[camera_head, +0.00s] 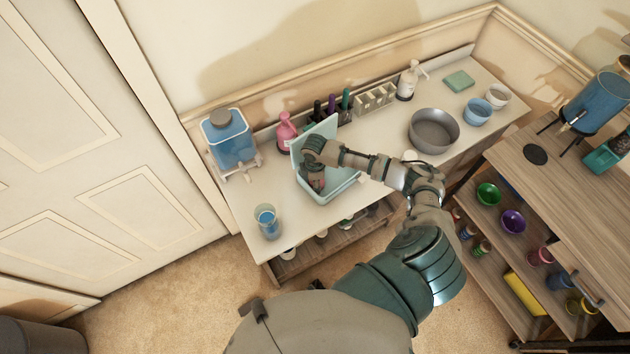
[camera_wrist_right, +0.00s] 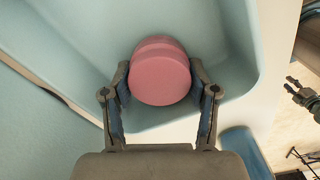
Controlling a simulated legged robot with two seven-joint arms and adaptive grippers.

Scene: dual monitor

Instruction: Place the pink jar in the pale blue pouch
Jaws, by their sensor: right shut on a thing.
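The pale blue pouch (camera_head: 345,188) looks like an open box with a raised lid and stands on the white table. My right gripper (camera_head: 317,180) reaches into it from above. In the right wrist view my right gripper (camera_wrist_right: 160,92) is shut on the sides of the pink jar (camera_wrist_right: 160,77). The jar is over the inside of the pale blue pouch (camera_wrist_right: 95,45), near one corner. Whether it touches the floor of the pouch I cannot tell. My left gripper (camera_wrist_right: 303,95) shows small at the right edge of that view, apart from the pouch; its opening is unclear.
A blue glass (camera_head: 266,220) stands left of the pouch, near the front edge. A grey bowl (camera_head: 434,131) is to the right. A wooden shelf unit (camera_head: 520,180) stands at the right.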

